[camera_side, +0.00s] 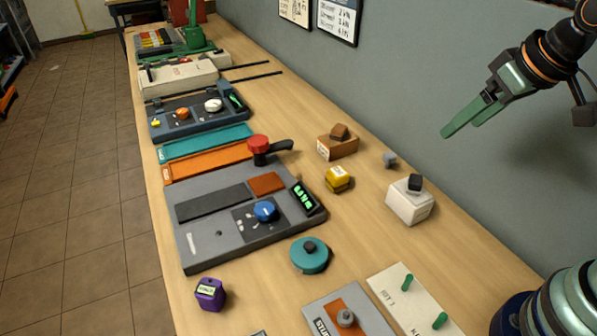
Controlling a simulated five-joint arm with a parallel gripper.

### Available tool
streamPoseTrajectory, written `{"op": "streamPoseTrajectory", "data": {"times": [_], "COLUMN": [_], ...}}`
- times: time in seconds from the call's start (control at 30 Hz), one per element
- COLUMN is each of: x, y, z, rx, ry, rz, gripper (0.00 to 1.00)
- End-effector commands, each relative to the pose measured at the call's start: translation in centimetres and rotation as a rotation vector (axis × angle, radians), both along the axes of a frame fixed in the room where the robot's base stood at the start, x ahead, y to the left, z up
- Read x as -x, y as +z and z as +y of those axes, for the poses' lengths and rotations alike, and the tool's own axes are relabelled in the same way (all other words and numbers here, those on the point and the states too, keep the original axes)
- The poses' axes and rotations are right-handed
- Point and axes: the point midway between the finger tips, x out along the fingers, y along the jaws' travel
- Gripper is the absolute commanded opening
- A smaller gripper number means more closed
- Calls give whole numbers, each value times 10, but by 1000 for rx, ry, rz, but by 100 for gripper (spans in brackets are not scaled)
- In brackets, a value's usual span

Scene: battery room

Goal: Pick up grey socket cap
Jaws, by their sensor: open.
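A small grey cap-like piece (390,160) lies on the bench near the wall, behind the white block. Another small grey knob-like piece (346,318) sits on an orange patch of a grey plate at the front edge of the picture. I cannot tell for sure which one is the grey socket cap. My gripper (449,134) has green fingers and is open and empty. It hangs in the air at the upper right, apart from both grey pieces.
A white block (410,204) with a dark top piece, a brown block (337,147), a yellow cube (338,179) and a teal disc (309,255) stand nearby. A grey panel (195,238) with a blue knob lies left. A cream plate (405,318) has green pegs.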

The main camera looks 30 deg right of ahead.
Motion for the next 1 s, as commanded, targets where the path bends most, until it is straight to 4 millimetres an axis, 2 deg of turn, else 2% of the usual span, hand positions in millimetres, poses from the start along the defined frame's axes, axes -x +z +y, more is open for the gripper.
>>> {"op": "streamPoseTrajectory", "data": {"times": [0.33,0.47,0.57,0.77,1.0], "x": [-1,-9,-23,-65,-118], "y": [0,3,7,8,-11], "z": [0,-2,-5,-16,-31], "rx": [-2,-28,-73,-181,-286], "ry": [-4,-60,-162,-446,-802], "rz": [1,22,59,145,237], "gripper": [72,72,72,72,72]}}
